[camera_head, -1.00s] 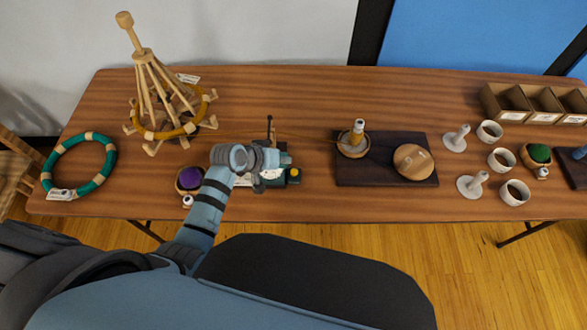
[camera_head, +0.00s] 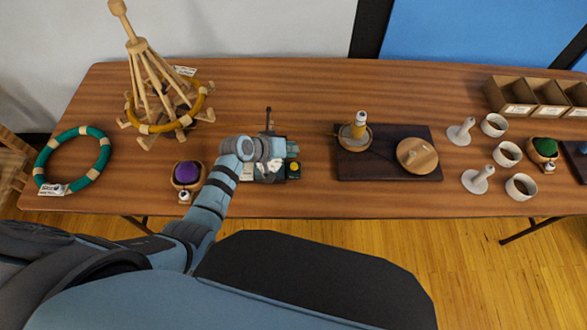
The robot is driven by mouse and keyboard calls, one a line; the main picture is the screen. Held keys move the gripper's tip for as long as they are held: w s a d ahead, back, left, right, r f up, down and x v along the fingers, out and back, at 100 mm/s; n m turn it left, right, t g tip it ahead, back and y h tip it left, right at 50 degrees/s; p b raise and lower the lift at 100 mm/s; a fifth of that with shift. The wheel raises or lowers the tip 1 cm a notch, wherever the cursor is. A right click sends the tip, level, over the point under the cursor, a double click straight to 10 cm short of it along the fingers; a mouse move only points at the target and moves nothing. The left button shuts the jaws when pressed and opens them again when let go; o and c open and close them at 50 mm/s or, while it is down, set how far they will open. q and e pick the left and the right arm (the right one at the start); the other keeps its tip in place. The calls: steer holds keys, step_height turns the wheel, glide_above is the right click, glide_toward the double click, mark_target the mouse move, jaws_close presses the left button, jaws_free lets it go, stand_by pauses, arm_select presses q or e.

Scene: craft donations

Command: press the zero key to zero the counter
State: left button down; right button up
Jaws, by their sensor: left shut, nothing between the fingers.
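The counter (camera_head: 292,151) is a small dark and teal device on the table, left of centre, with a thin upright post at its back. A yellow round part (camera_head: 295,166) shows at its right side; I cannot tell whether it is the zero key. My left gripper (camera_head: 269,170) is shut and empty, over the counter, and hides much of its middle. Whether its fingertips touch the counter cannot be told. My right gripper is not in view.
A bowl with a purple ball (camera_head: 187,171) is close to my left forearm. Cups (camera_head: 507,154) and bins (camera_head: 515,109) are farther right.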

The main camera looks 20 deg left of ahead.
mark_target(291, 166)
arm_select(q)
steer(key=shift+f+b, duration=1.15)
steer(key=shift+f, duration=0.8)
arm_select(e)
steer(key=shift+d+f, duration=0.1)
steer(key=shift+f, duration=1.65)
arm_select(q)
steer(key=shift+f, duration=0.4)
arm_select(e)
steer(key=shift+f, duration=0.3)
arm_select(q)
steer(key=shift+f+b, duration=0.1)
steer(key=shift+b, duration=0.25)
